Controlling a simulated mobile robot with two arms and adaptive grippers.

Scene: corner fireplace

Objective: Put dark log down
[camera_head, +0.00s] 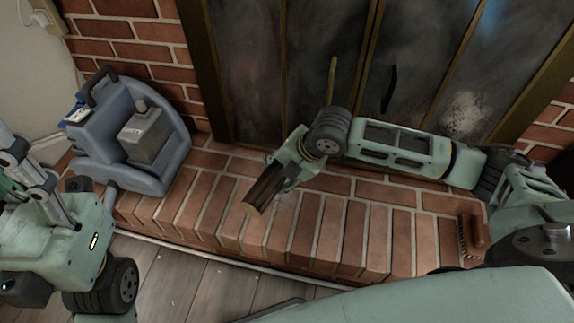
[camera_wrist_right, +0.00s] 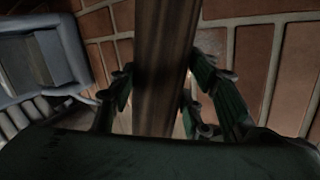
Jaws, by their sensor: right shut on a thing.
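The dark log (camera_head: 263,192) is a short brown piece with a pale cut end, in the middle of the head view, over the brick hearth (camera_head: 341,237). My right gripper (camera_head: 283,181) is shut on the log. In the right wrist view the log (camera_wrist_right: 165,60) runs upright through the picture between the green fingers (camera_wrist_right: 165,100), with brick behind it. I cannot tell whether the log touches the hearth. My left arm is at the left edge of the head view; its fingertips are not clearly seen.
A blue-grey carrier (camera_head: 150,160) with a grey box (camera_head: 147,135) stands on the hearth at left; it also shows in the wrist view (camera_wrist_right: 35,60). Glass fireplace doors (camera_head: 250,60) rise behind. A brush (camera_head: 472,235) lies at the hearth's right. The front middle bricks are clear.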

